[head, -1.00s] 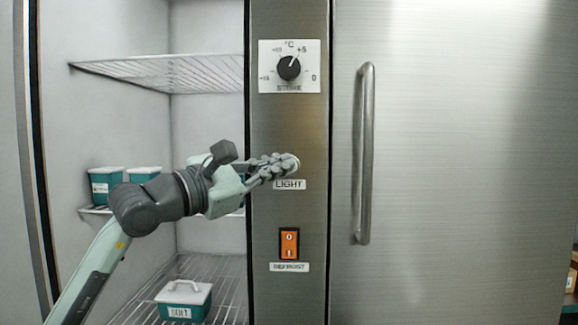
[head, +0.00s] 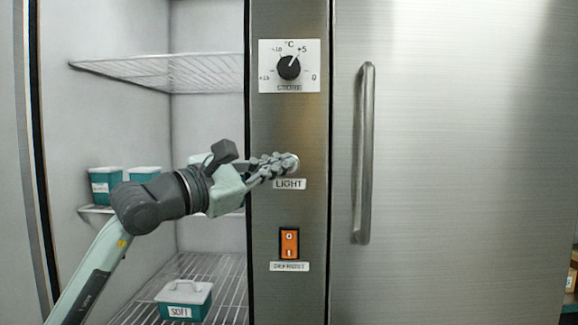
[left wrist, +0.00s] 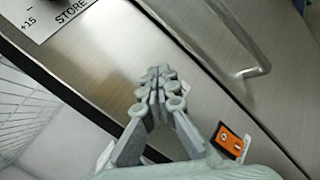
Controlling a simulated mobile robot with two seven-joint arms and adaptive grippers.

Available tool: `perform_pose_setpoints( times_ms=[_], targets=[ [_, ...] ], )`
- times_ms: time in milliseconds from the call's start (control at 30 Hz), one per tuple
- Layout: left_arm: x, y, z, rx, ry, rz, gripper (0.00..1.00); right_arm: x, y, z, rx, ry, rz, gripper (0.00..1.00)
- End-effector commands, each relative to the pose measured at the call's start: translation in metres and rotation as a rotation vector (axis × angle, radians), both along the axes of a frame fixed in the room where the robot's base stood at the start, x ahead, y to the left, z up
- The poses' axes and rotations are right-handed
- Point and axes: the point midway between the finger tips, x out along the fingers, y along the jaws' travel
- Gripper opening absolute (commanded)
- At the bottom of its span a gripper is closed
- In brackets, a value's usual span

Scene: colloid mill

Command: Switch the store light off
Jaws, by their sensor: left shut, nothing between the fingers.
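The LIGHT label (head: 289,184) is on the steel control panel (head: 290,120), between the temperature dial and the orange switch. My left gripper (head: 291,163) is shut and empty, with its fingertips at the panel just above this label. The light control itself is hidden behind the fingers; a small pale round patch shows at their tips, and I cannot tell whether it is the control or a fingertip. In the left wrist view the closed fingers (left wrist: 160,82) lie over the panel, and contact cannot be made out. My right gripper is not in view.
The STORE dial (head: 289,67) is above and the orange DEFROST rocker (head: 289,243) below. A vertical door handle (head: 365,153) stands out on the right. At left is the open cabinet with wire shelves (head: 160,70) and teal tubs, one lidded box (head: 184,299) low down.

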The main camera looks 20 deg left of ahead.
Motion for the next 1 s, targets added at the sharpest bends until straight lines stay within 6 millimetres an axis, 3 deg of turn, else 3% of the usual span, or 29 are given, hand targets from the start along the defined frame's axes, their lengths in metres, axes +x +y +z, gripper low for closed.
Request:
perform_pose_setpoints(
  times_ms=[1000],
  targets=[
    [0.01, 0.0035, -0.0008, 0.0, 0.002, 0.002, 0.0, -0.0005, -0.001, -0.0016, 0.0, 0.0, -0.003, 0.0]
  ],
)
